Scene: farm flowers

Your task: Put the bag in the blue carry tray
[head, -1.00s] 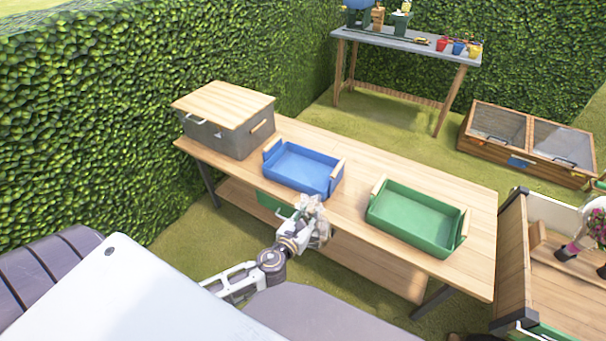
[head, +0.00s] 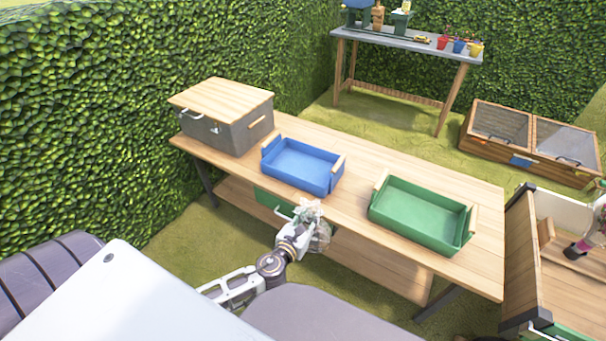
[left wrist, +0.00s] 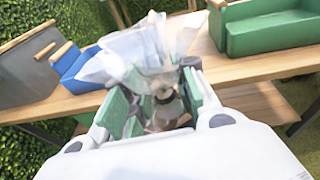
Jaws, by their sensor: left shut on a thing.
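A clear, crumpled bag (head: 319,238) is held in my left gripper (head: 307,226), which is shut on it just in front of the long table's near edge. In the left wrist view the bag (left wrist: 140,52) rises above the fingers of my left gripper (left wrist: 158,105), with something brownish inside it. The blue carry tray (head: 303,167), with wooden handles, sits on the table beyond the gripper and looks empty. It also shows in the left wrist view (left wrist: 75,66) at the left, partly hidden. My right gripper is not in view.
A green tray (head: 418,211) sits to the right on the wooden table (head: 350,200). A grey box with a wooden lid (head: 225,118) stands left of the blue tray. A wooden cart (head: 520,255) stands at the right. A hedge (head: 90,110) lies behind.

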